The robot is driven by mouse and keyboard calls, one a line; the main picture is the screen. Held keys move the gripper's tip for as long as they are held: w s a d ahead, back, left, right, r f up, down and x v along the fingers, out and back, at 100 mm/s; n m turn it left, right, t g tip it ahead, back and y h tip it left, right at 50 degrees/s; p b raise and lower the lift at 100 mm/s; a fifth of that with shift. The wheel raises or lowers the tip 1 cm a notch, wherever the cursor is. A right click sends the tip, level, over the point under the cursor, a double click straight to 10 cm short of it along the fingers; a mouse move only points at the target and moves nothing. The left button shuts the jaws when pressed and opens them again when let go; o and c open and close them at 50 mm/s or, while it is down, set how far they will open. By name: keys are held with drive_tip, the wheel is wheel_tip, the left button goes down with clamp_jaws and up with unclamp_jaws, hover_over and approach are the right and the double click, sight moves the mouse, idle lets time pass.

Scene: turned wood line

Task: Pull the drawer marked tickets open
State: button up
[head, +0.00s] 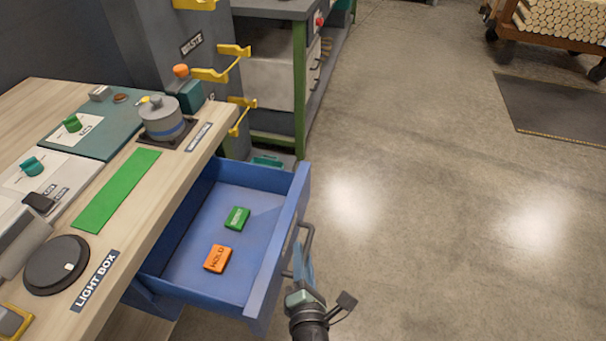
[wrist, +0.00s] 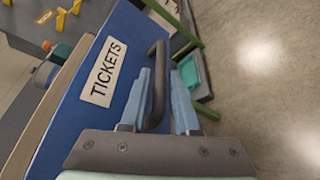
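The blue drawer (head: 278,235) stands pulled well out from the wooden bench, its inside in plain view in the head view. Its front carries the label TICKETS (wrist: 103,72) in the wrist view. A dark bar handle (wrist: 157,82) is fixed on the front; it also shows in the head view (head: 308,240). My gripper (wrist: 161,78) has its two pale blue fingers apart, one on each side of the handle. The right finger shows a gap to the bar; the left finger lies close against it, and contact is unclear. My gripper (head: 303,264) is at the drawer's front in the head view.
A green block (head: 237,218) and an orange block marked HOLD (head: 218,259) lie in the drawer. The bench top (head: 150,205) holds a round black disc (head: 57,265) and a grey pot (head: 162,118). Open concrete floor (head: 420,220) lies to the right.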

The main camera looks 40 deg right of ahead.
drive_tip(key=b+v, duration=0.2)
drive_tip(key=v, duration=1.1)
idle(0.4)
